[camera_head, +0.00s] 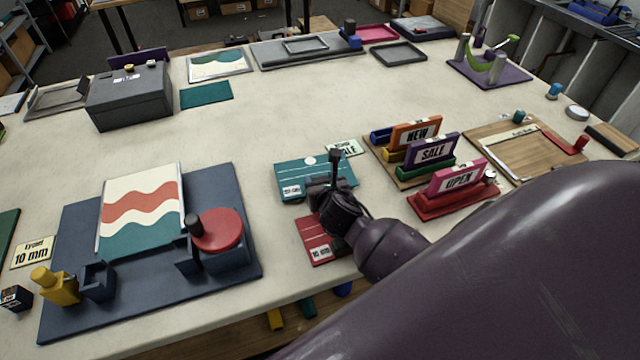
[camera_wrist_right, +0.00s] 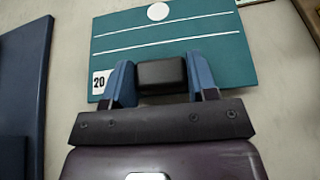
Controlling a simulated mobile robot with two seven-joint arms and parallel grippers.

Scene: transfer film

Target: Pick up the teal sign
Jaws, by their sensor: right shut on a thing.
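The teal sign (camera_head: 290,170) is a flat board with white lines, a white dot and a "20" label, near the middle of the table in the head view. It also fills the upper part of the right wrist view (camera_wrist_right: 205,45). My right gripper (camera_wrist_right: 163,82) is over the sign's near part, its two blue fingers shut on a black block-like handle (camera_wrist_right: 162,74). In the head view my right gripper (camera_head: 328,188) hides part of the sign. I cannot tell whether the sign touches the table. My left gripper is not in view.
A red board (camera_head: 316,240) labelled 10 mm lies just nearer. A rack (camera_head: 398,172) with NEW and SALE signs and a red stand (camera_head: 452,200) with an OPEN sign (camera_head: 458,178) are to the right. A navy board (camera_head: 225,285) is left.

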